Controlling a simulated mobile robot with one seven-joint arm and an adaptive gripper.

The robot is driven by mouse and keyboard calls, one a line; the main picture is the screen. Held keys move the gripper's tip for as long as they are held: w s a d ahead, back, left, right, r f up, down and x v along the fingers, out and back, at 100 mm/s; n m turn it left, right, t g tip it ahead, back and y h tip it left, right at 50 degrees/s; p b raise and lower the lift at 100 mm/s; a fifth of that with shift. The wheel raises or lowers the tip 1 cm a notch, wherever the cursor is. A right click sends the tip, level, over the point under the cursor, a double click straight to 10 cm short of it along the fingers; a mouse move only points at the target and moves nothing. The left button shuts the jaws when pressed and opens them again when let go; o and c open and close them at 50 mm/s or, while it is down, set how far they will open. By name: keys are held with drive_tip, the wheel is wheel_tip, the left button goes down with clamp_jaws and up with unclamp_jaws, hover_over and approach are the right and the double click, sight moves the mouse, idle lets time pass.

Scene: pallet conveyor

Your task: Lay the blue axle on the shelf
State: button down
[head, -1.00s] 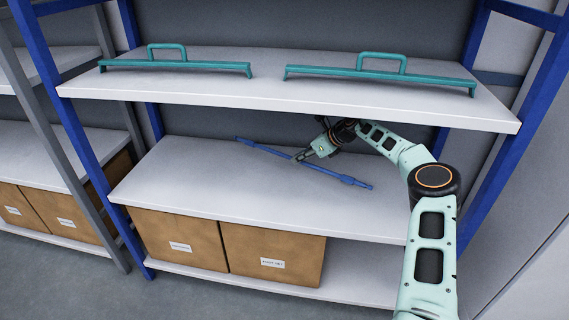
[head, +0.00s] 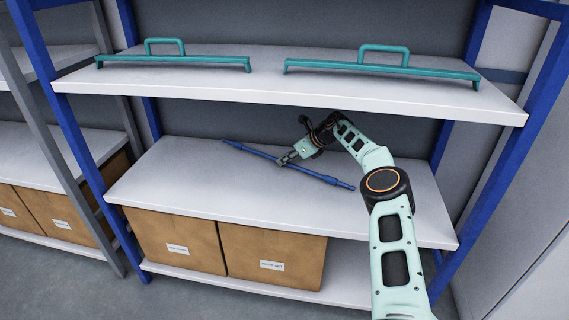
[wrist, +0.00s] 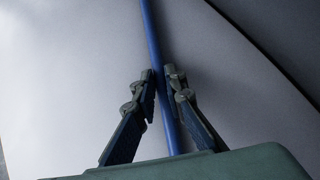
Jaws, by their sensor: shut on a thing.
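The blue axle (head: 315,175) is a long thin rod lying diagonally over the middle shelf (head: 190,195) in the head view. My gripper (head: 284,160) is shut on the axle near its middle. In the wrist view the axle (wrist: 152,40) runs between the two fingers of my gripper (wrist: 160,85). The axle is on or just above the shelf board; I cannot tell whether it touches. Part of the axle is hidden by the fingers.
The upper shelf (head: 270,90) hangs over my arm and carries two teal handled bars (head: 175,60) (head: 385,68). Cardboard boxes (head: 272,255) stand on the bottom shelf. Blue rack posts (head: 85,150) flank the shelves. The middle shelf is clear left of the axle.

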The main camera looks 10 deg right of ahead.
drive_tip(key=c, duration=2.4)
unclamp_jaws()
drive_tip(key=o, duration=0.4)
drive_tip(key=shift+p+v, duration=1.5)
drive_tip(key=shift+v, duration=2.3)
drive_tip(key=shift+a, duration=0.1)
